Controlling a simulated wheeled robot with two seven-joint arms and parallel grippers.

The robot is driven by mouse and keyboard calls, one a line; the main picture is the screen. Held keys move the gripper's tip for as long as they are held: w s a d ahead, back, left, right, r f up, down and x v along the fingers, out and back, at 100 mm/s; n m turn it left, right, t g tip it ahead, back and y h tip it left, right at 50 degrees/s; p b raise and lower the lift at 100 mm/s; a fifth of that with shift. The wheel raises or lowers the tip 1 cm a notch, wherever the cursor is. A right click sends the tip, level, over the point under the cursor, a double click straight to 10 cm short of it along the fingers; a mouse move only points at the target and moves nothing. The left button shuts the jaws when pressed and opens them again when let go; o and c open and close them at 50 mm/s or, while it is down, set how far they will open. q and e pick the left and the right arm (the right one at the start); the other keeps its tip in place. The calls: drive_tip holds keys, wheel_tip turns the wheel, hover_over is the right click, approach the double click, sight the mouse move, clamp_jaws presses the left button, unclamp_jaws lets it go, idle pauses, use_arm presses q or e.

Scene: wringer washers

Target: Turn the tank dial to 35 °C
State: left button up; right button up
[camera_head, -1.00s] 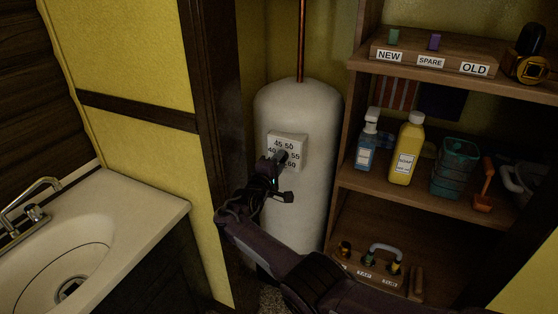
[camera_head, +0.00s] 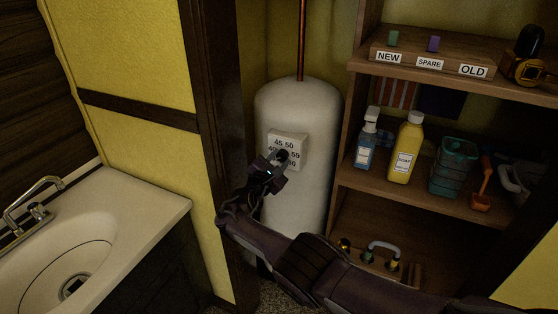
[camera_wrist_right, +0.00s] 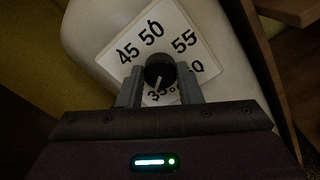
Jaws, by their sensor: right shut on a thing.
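The white tank (camera_head: 305,205) stands upright in the alcove, with a pale square dial plate (camera_head: 296,140) on its front. In the right wrist view the plate (camera_wrist_right: 152,33) shows 45, 50 and 55 clearly; the lower numbers are partly covered by my fingers. The black dial knob (camera_wrist_right: 159,68) sits at the plate's centre. A light pointer line on it points down and slightly left, toward a partly hidden number that looks like 35. My right gripper (camera_head: 279,160) is shut on the knob, one finger each side (camera_wrist_right: 160,88). My left gripper is out of view.
A dark post (camera_head: 215,130) and sink counter (camera_head: 150,205) are on the left. A copper pipe (camera_head: 301,40) rises from the tank.

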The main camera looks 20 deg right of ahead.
drive_tip(key=shift+n, duration=1.1)
drive_tip(key=shift+f, duration=0.1)
drive_tip(key=o, duration=1)
drive_tip(key=shift+a, duration=0.1)
drive_tip(key=shift+s+a+p, duration=0.1)
drive_tip(key=shift+p, duration=0.2)
drive_tip(key=p+v, duration=0.4)
drive_tip(key=v, duration=0.3)
drive_tip(key=shift+s+a, duration=0.15)
